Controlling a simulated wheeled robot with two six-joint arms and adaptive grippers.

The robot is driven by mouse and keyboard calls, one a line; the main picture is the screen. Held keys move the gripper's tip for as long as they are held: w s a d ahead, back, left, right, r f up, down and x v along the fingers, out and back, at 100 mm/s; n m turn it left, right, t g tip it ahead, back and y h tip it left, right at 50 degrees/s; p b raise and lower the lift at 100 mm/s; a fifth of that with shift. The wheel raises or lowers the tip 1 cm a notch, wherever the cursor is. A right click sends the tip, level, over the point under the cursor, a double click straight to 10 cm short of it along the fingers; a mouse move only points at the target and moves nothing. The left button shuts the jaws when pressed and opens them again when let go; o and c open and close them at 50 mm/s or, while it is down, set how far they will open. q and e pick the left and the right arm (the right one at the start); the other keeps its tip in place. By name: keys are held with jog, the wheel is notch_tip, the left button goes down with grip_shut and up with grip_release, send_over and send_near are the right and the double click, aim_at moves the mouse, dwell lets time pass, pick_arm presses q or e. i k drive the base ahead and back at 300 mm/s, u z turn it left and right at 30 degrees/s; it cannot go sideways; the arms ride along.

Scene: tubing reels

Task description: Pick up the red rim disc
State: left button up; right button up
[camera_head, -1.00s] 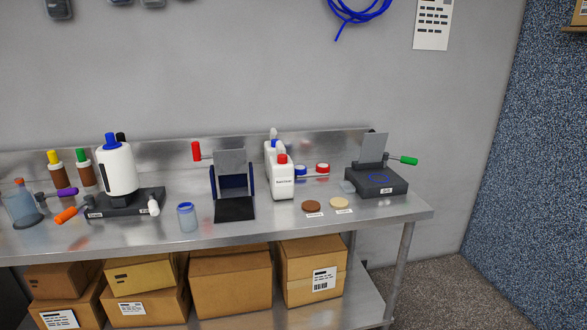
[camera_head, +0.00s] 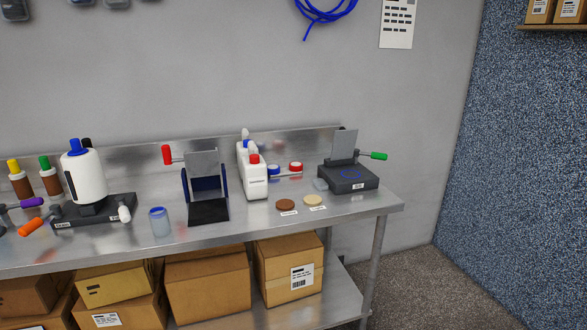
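A small disc with a red rim and a white middle (camera_head: 296,167) is on the metal bench, right of the white bottle with a red cap (camera_head: 254,176). A similar disc with a blue rim (camera_head: 273,170) is just left of it. They are small here, and I cannot tell whether they stand on the bench or are held on a thin rod beside them. A flat brown disc (camera_head: 285,204) and a flat beige disc (camera_head: 313,200) lie in front, each with a white label. Neither of my grippers is in view.
The bench (camera_head: 245,223) also holds a dark device with a green handle (camera_head: 348,178), a dark blue stand with a red handle (camera_head: 205,184), a blue-rimmed jar (camera_head: 159,222) and a white canister (camera_head: 83,177). Cardboard boxes (camera_head: 208,288) fill the lower shelf. Carpet (camera_head: 400,285) is clear at right.

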aim_at(295, 166)
jog(key=z, duration=0.55)
jog(key=k, duration=0.65)
jog(key=z, duration=0.95)
jog(key=i, duration=3.5)
jog(key=u, duration=0.25)
jog(key=i, duration=1.2)
jog(key=u, duration=1.65)
jog(key=i, duration=0.95)
jog(key=u, duration=0.9)
